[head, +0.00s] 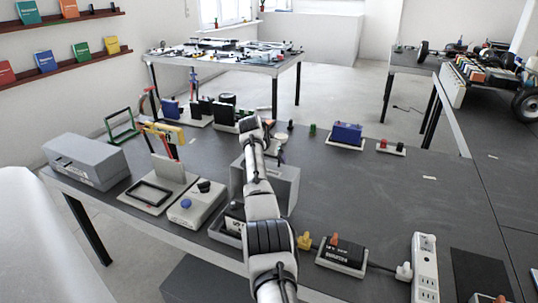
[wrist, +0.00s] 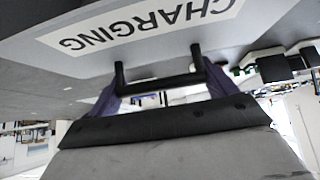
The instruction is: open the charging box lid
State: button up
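A grey surface of the charging box (wrist: 60,70) fills the top of the wrist view. It carries a white label reading CHARGING (wrist: 150,22), upside down. A black bar handle (wrist: 158,84) on two short posts stands out from it below the label. My gripper (wrist: 162,88) has its two purple-grey fingers apart, one near each end of the handle. I cannot tell whether they touch it. In the head view a grey box (head: 287,186) stands behind my arm, probably the same box.
The dark table holds a long grey case (head: 87,160) at the left, a pale device with a blue knob (head: 197,205), a black battery-like block (head: 343,254) and a power strip (head: 425,268). The table right of the grey box is largely clear.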

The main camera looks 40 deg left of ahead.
jog(key=shift+o, duration=1.4)
jog(key=shift+f, duration=0.15)
jog(key=shift+r, duration=0.2)
jog(key=b+v, duration=0.4)
jog(key=v, duration=0.9)
jog(key=shift+s+r+b, duration=0.15)
jog(key=shift+r+b, duration=0.05)
jog(key=shift+b, duration=0.2)
jog(key=shift+d, duration=0.1)
